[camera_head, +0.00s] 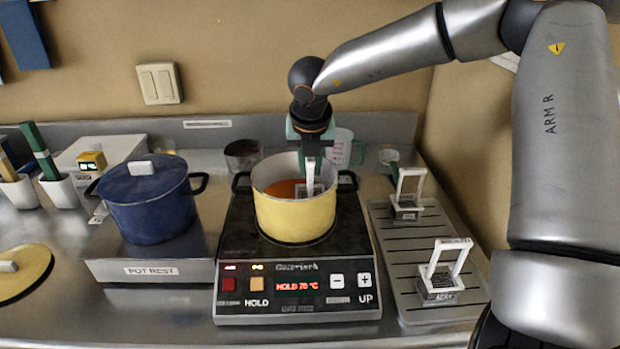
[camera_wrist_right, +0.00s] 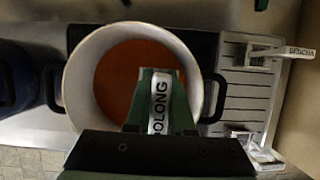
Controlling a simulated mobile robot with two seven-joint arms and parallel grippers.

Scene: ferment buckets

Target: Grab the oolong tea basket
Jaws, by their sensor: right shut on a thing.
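The oolong tea basket has a pale handle labelled OOLONG in the right wrist view (camera_wrist_right: 159,102). In the head view its handle (camera_head: 310,173) stands upright inside the yellow pot (camera_head: 295,218), over orange-red liquid (camera_head: 283,188). The basket's lower part is inside the pot; I cannot tell how deep it sits in the liquid. My right gripper (camera_head: 311,160) points down over the pot and is shut on the handle. Its green fingers also show in the right wrist view (camera_wrist_right: 160,108). My left gripper is not in view.
The pot stands on a black hot plate (camera_head: 297,288) reading HOLD 70 °C. A slotted drip tray (camera_head: 405,255) on the right holds two other baskets, the far one (camera_head: 407,205) labelled SENCHA in the wrist view. A lidded blue pot (camera_head: 148,208) stands left.

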